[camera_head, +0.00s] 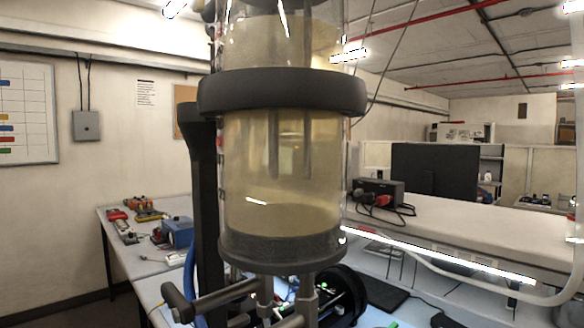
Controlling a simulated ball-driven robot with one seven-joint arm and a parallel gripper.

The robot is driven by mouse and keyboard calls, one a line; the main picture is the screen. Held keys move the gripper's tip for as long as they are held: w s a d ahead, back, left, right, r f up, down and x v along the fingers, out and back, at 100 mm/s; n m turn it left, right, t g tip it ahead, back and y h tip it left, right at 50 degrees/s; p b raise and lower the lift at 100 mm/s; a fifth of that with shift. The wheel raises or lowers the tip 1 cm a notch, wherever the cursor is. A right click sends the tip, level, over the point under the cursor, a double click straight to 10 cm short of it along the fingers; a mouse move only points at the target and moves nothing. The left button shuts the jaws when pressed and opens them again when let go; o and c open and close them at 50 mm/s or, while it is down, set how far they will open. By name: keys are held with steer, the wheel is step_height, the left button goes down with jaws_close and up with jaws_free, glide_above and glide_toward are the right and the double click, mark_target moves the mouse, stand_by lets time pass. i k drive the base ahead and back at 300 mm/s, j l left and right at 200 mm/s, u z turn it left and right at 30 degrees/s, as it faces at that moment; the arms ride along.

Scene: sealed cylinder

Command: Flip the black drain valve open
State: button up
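A clear sealed cylinder (282,165) holding cloudy yellowish liquid stands upright in the middle of the head view. A thick black collar (282,93) rings it, and a dark base (281,249) closes its lower end. Metal pipe fittings (308,292) hang below the base. A short black handle (177,302) sits at the left end of a grey bar there; it looks like the drain valve, but I cannot tell whether it is open or shut. The fittings run off the bottom edge. I cannot make out my gripper's fingers.
A black rounded part (345,298) and green lights show behind the fittings; I cannot tell what they belong to. A bench (150,228) with tools and a blue box (179,232) is at left. At right, a white bench (450,238) carries a black monitor (434,173).

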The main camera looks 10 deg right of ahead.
mark_target(182, 313)
steer(key=k+l, duration=0.35)
steer(key=l, duration=0.15)
steer(key=k+l, duration=0.35)
steer(key=l, duration=0.2)
